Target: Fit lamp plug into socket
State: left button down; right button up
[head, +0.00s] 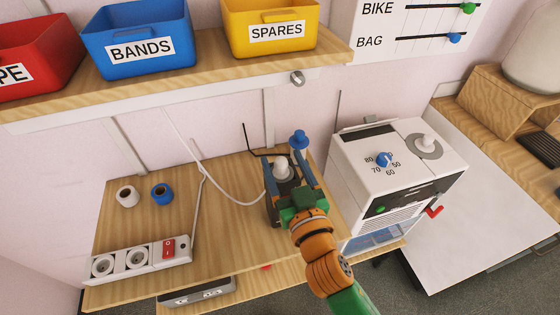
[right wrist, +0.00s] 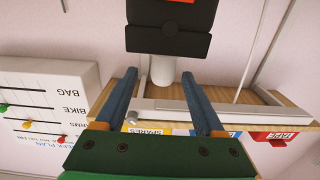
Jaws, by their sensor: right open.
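A white rounded piece that looks like the lamp plug (head: 281,165) stands in a dark block (head: 270,208) at the back right of the wooden desk; a white cable runs to this spot. My right gripper (head: 284,160) is open, its blue fingers on either side of the white piece. In the right wrist view the white piece (right wrist: 163,71) shows between the fingertips, below the dark block (right wrist: 170,28), with gaps at both sides. The power strip (head: 136,262) with two round sockets (head: 103,265) and a red switch lies at the desk's front left. My left gripper is not in view.
A white roll (head: 127,196) and a blue roll (head: 162,194) lie behind the strip. A blue-knobbed post (head: 299,139) stands close behind my gripper. A white box with a dial (head: 400,165) stands to the right. A shelf (head: 190,83) with bins hangs above. The desk's middle is mostly clear.

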aim_at(279, 157)
jog(key=x, duration=0.4)
jog(key=shift+w+a+f, duration=0.15)
jog(key=shift+a+f, duration=0.05)
jog(key=shift+a, duration=0.05)
jog(key=shift+w+f, duration=0.1)
jog(key=shift+s+d, duration=0.1)
jog(key=shift+s, duration=0.15)
jog(key=c, duration=0.7)
grip_shut()
jog(key=shift+p, duration=0.3)
